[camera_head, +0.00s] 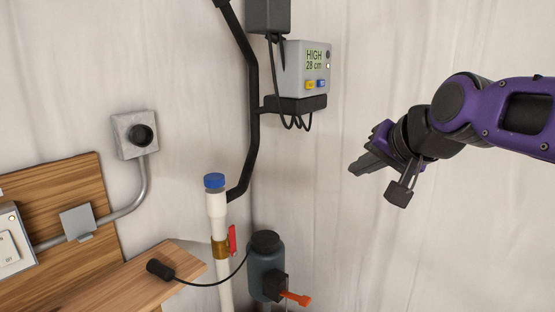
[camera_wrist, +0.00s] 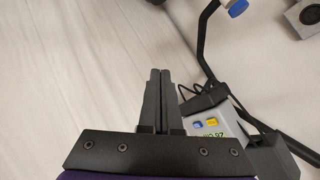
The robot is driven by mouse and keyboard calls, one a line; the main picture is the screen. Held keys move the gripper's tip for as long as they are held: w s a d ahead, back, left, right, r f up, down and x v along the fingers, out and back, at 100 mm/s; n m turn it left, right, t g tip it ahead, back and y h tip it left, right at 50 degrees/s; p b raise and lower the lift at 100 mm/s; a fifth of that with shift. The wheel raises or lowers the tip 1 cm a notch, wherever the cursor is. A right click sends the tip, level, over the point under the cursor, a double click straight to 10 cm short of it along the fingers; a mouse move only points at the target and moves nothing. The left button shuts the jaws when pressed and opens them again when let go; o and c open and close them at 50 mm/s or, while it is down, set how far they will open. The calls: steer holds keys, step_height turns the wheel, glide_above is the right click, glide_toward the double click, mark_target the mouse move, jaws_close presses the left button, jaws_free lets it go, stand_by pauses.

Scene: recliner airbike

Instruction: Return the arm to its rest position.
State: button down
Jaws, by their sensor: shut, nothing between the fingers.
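My gripper (camera_head: 362,166) is on the right side of the head view, held in free air at the end of my purple arm. Its fingers point left and slightly down. In the wrist view my gripper (camera_wrist: 160,72) shows its two dark fingers pressed together, with nothing between them. The gripper touches nothing that I can see. The grey display box (camera_head: 305,68) reads "HIGH 28 cm" and is left of and above the gripper. In the wrist view the display box (camera_wrist: 212,124) appears behind and to the right of the fingers.
A white pipe (camera_head: 216,215) with a blue cap and red-handled valve stands left of a dark bottle (camera_head: 266,265). A wooden shelf (camera_head: 135,280) holds a black plug (camera_head: 159,269). A grey socket (camera_head: 135,135) is on the pale wall. Around my arm the space looks clear.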

steer(key=s+f+n+g+h, duration=0.1)
steer(key=s+f+n+g, duration=0.1)
steer(key=s+f, duration=0.5)
steer(key=s+f+n+g+h, duration=0.2)
steer(key=s+f, duration=0.4)
steer(key=s, duration=0.5)
steer(key=shift+s+a+f+n+g+p, duration=0.2)
steer(key=shift+a+f+n+g+p, duration=0.2)
steer(key=shift+a+n+g, duration=0.1)
